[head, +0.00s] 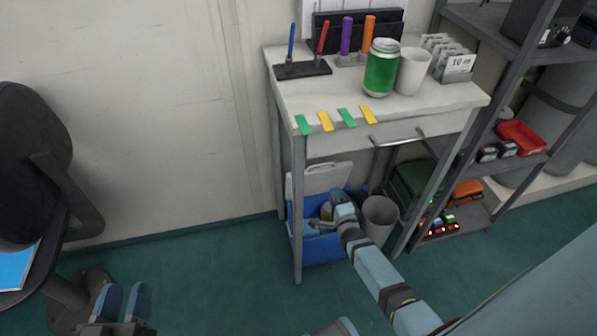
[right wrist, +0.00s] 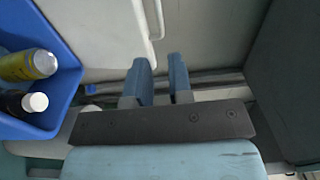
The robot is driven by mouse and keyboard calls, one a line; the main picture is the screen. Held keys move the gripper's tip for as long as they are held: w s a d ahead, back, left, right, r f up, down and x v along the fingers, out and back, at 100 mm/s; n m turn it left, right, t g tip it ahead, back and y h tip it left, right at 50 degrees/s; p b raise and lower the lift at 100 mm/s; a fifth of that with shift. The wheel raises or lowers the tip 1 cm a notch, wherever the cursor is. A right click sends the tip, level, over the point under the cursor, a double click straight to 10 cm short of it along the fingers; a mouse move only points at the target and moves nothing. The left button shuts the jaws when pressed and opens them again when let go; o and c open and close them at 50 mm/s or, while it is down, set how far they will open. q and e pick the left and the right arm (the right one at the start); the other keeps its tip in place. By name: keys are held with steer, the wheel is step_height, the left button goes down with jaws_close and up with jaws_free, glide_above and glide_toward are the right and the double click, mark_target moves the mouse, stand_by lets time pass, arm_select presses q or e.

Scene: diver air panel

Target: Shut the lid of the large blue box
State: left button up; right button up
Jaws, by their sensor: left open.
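The large blue box (head: 322,252) stands on the floor under the small table. Its white lid (head: 312,180) is open and stands up at the back of the box. In the right wrist view the blue box (right wrist: 68,75) is at the left with bottles inside, and the white lid (right wrist: 95,30) with its handle is at the top. My right gripper (right wrist: 161,65) is open and empty, beside the box and close to the lid's edge; contact cannot be told. In the head view my forearm partly hides the box. My left gripper (head: 123,300) is open and empty, far left of the box.
The table (head: 300,95) stands over the box, its front leg (head: 298,215) close by. A grey bin (head: 379,217) is right of the box. A shelf rack (head: 500,165) is further right. A dark chair (head: 35,160) is at the left. The green floor between is clear.

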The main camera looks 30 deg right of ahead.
mark_target(322, 165)
steer(key=b+x, duration=0.2)
steer(key=x, duration=0.2)
steer(key=b+x, duration=0.3)
steer(key=x, duration=0.1)
steer(key=b+x, duration=0.3)
steer(key=x, duration=0.2)
steer(key=shift+w+f, duration=0.1)
steer(key=shift+f, duration=0.25)
arm_select(q)
step_height(322, 165, down, 6)
steer(key=d+m+g+h, duration=0.1)
steer(key=g, duration=0.1)
steer(key=shift+d+f, duration=0.25)
steer(key=shift+d, duration=0.05)
arm_select(e)
steer(key=shift+w+d+r, duration=0.15)
steer(key=shift+w+r, duration=0.1)
steer(key=shift+w, duration=0.3)
jaws_close()
